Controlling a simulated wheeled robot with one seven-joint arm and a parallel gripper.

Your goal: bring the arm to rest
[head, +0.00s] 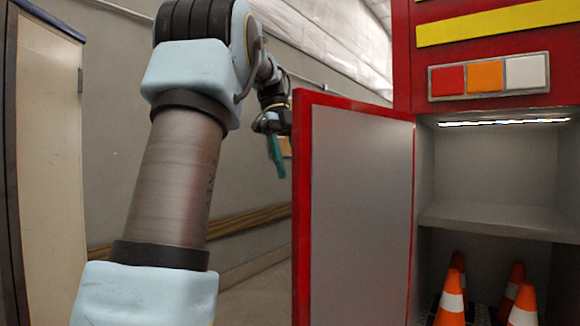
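My arm rises from the bottom left of the head view and bends over towards the middle. My gripper (276,155) is small and dark with a teal, finger-like part pointing down. It is just left of the open red-edged door (360,205), whose edge seems to cover part of it. I cannot tell whether the fingers are apart or together, or whether the teal part is a finger or a held thing.
The red cabinet (402,60) on the right has a grey shelf (490,219) and several orange-and-white cones (452,300) below it. A beige cabinet (48,170) stands at the left. A grey wall with a brown rail (245,219) lies behind my arm.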

